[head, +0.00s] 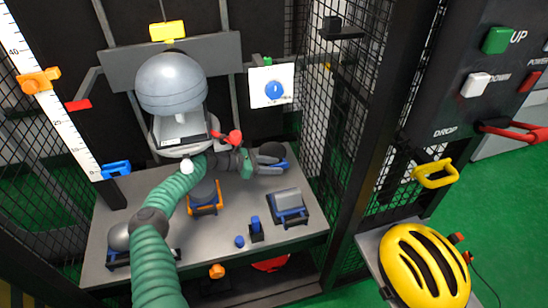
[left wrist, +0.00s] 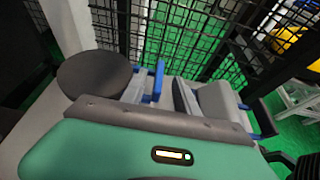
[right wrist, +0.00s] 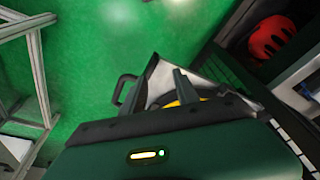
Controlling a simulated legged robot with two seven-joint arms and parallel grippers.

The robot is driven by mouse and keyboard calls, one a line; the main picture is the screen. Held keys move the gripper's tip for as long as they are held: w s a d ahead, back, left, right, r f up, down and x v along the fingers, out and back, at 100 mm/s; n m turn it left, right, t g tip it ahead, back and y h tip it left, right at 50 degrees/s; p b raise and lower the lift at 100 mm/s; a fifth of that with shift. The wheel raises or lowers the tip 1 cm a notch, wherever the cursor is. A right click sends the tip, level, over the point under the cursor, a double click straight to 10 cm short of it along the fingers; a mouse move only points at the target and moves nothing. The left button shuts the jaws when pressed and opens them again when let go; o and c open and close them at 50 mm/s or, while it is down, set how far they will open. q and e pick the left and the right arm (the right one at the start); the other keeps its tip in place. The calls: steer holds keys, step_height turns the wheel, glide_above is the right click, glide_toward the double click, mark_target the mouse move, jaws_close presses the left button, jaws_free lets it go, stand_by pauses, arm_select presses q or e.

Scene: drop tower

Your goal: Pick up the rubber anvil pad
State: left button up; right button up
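A dark round disc, which looks like the rubber anvil pad (head: 271,150), is at the back right of the grey bench. It shows larger in the left wrist view (left wrist: 95,74), with a blue handle (left wrist: 158,82) beside it. My left gripper (head: 276,168) is at the near side of the disc. Its two grey fingers look apart in the left wrist view (left wrist: 160,92), with the blue handle between or just beyond them; contact cannot be told. My right gripper (right wrist: 158,88) is open above the green floor, away from the bench, and outside the head view.
A grey dome-shaped drop head (head: 171,82) hangs over the bench (head: 140,200). A grey block with a blue handle (head: 287,203) and an orange-framed piece (head: 205,208) sit nearby. Black mesh (head: 325,100) closes the right side. A yellow helmet (head: 424,265) lies outside it.

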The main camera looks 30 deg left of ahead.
arm_select(q)
steer(key=shift+a+f, duration=0.2)
steer(key=shift+a, duration=0.25)
steer(key=shift+d+r, duration=0.25)
steer(key=shift+d, duration=0.2)
jaws_close()
steer(key=shift+a, duration=0.1)
steer(key=shift+a, duration=0.15)
